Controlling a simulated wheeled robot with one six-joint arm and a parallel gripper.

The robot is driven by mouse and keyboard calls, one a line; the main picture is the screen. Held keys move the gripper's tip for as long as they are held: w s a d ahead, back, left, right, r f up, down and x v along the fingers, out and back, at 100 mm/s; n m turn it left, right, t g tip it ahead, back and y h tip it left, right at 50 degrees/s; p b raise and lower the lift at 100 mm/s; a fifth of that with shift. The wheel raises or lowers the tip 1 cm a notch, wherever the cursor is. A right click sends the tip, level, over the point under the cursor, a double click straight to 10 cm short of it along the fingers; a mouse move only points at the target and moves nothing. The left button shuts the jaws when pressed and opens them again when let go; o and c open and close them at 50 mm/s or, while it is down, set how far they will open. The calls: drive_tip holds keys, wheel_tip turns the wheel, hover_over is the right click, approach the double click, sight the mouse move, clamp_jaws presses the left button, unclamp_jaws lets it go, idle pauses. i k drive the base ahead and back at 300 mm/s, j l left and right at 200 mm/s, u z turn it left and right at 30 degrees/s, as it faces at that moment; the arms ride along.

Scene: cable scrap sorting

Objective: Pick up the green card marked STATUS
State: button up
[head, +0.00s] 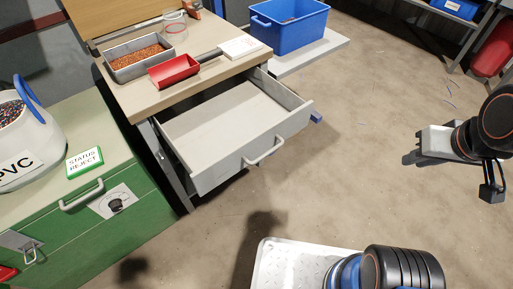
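The green card marked STATUS (84,162) has a white face that reads STATUS REJECT. It lies on the top of the green cabinet (112,148) at the left, close to the front edge and right of the PVC container. My gripper (410,158) is at the far right, high over the floor and well away from the card. It is seen from the side, and the small view does not show whether its fingers are apart. I see nothing held in it.
A white PVC container (38,140) stands beside the card. An open, empty drawer (222,130) juts from the workbench (128,95). The bench holds a red scoop (174,71) and a grey tray (112,67) of copper granules. A blue bin (290,38) stands behind.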

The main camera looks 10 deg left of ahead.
sight(75, 166)
drive_tip(key=i+u, duration=0.1)
drive_tip(key=u, duration=1.25)
drive_tip(key=k+j+u, duration=0.1)
drive_tip(key=u, duration=0.65)
drive_tip(key=i+l+u, duration=0.2)
drive_tip(key=u, duration=0.15)
drive_tip(key=i+l+u, duration=0.1)
drive_tip(key=l+u, duration=0.25)
drive_tip(key=i+j, duration=0.05)
drive_tip(key=j, duration=0.05)
